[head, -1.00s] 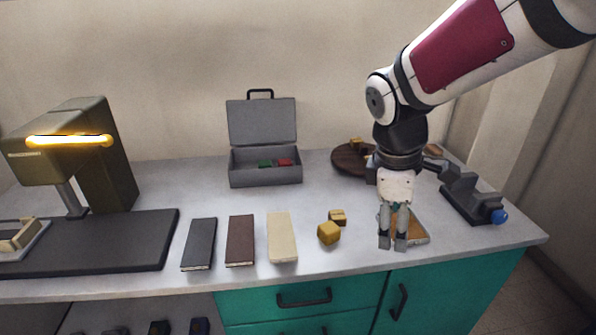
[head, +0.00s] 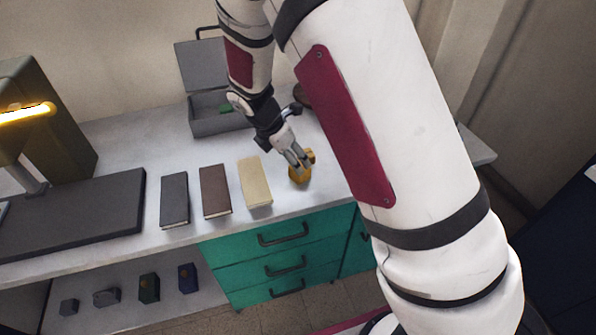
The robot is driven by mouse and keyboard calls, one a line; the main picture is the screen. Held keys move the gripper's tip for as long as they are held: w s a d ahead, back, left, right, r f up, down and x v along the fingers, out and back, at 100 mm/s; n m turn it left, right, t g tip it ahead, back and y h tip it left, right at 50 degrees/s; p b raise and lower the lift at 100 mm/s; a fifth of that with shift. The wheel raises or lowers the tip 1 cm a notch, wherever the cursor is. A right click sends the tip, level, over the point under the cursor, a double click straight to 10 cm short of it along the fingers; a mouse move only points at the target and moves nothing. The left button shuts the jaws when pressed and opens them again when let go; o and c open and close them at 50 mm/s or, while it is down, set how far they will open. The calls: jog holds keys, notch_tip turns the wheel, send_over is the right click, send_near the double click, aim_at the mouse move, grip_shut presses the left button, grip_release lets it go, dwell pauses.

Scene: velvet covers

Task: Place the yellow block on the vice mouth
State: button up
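The yellow block (head: 299,176) rests on the grey counter, right of the cream book, near the front edge. My gripper (head: 298,163) reaches down from the upper left, with its fingertips just above or against the block's far side. The fingers look close together, and I cannot tell whether they are open or shut, or whether they touch the block. Another small yellow-brown piece (head: 309,155) shows just behind the block, partly hidden by the fingers. The vice is not visible now; my arm covers most of the counter's right part.
A black book (head: 174,199), a brown book (head: 215,191) and a cream book (head: 255,182) lie left of the block. An open grey toolbox (head: 210,115) stands behind. Teal drawers (head: 280,240) are below the counter edge. A dark machine (head: 50,120) stands at left.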

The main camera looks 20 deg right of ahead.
aim_at(306, 176)
jog(key=shift+x, duration=3.85)
jog(key=shift+w, duration=0.15)
jog(key=shift+c, duration=0.6)
jog(key=c, duration=1.3)
jog(key=shift+r, duration=0.1)
